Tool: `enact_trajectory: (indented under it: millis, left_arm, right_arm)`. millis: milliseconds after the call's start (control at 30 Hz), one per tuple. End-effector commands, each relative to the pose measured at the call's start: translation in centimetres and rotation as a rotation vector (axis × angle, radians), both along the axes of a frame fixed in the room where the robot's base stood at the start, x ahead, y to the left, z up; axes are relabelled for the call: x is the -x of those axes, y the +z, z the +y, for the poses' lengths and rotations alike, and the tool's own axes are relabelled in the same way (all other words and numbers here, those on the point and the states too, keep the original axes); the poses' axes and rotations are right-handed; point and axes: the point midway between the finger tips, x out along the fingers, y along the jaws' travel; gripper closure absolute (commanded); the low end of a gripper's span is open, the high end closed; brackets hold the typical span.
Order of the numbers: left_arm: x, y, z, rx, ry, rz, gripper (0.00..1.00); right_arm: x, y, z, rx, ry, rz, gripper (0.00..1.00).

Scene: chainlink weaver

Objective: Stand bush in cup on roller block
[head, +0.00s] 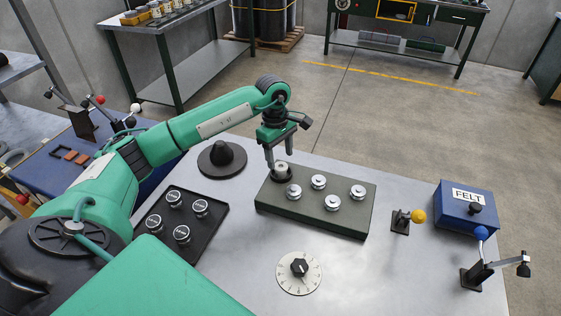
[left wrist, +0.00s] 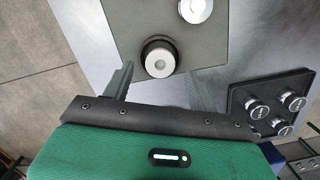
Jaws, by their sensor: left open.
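The roller block (head: 325,228) is a grey-green slab on the table, also in the left wrist view (left wrist: 105,22). Several silver rollers (head: 318,181) stand on it. At its far left corner, a dark round cup (left wrist: 148,47) holds a pale grey bush (left wrist: 160,62) with a small centre hole. The bush (head: 281,168) looks roughly upright; I cannot tell if it is fully seated. My left gripper (head: 278,154) is open above that corner, pointing down, its fingers on either side of the bush and apart from it. My right gripper is not in view.
A black tray (head: 157,248) with several silver-topped pieces lies left of the block. A black cone on a disc (head: 222,157) stands behind the tray. A dial (head: 299,272), yellow-knobbed lever (head: 401,222) and blue FELT box (head: 466,212) stand front and right. Bare table separates them.

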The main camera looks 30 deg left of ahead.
Motion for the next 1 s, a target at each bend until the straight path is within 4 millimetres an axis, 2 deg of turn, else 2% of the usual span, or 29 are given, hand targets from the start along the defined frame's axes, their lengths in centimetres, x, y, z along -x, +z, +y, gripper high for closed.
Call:
enact_trajectory:
  millis: [33, 300, 500, 700, 1000]
  left_arm:
    - [-0.1, 0.6, 0.1, -0.001, -0.001, -0.004, 0.42]
    - [-0.2, 6.0, 0.7, 0.000, -0.001, -0.002, 0.42]
    - [-0.2, 8.4, 1.0, 0.000, -0.001, 0.000, 0.42]
    - [-0.2, 9.3, 1.1, 0.001, -0.001, 0.002, 0.42]
    - [-0.1, 9.3, 1.1, 0.001, -0.001, 0.002, 0.42]
  right_arm:
    - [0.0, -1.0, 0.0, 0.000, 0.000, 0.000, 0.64]
    - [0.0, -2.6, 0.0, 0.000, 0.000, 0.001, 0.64]
    - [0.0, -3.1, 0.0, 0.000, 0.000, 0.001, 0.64]
    - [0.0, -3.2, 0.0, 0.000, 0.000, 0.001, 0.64]
    - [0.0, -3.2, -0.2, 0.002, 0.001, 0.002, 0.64]
